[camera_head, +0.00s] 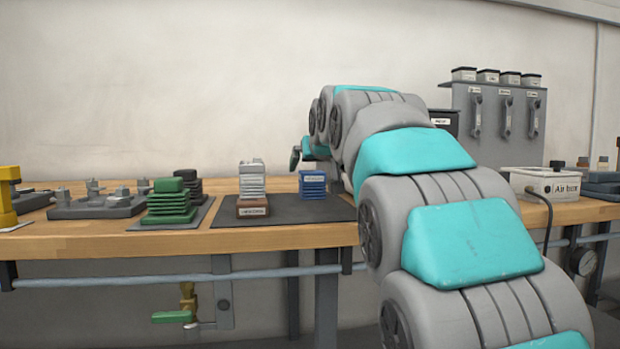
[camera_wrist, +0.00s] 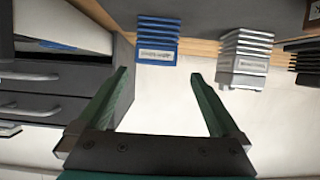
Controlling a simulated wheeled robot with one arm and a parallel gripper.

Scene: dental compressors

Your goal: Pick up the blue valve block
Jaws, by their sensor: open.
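The blue valve block (camera_head: 312,186) stands upright on the dark mat (camera_head: 290,210) on the workbench, with ribbed sides and a white label. In the wrist view, which looks upside down, the blue valve block (camera_wrist: 157,42) shows at the top, just beyond the fingertips and roughly between their lines. My gripper (camera_wrist: 158,72) is open and empty, its two green fingers spread apart. In the head view my gripper (camera_head: 305,152) is over the back of the bench, just above the block, partly hidden by my arm.
A grey-white ribbed block (camera_head: 252,180) on a brown base stands left of the blue one. Green (camera_head: 170,203) and black blocks stand farther left. A dark drawer cabinet (camera_wrist: 70,75) shows in the wrist view. A labelled white box (camera_head: 545,184) sits at right.

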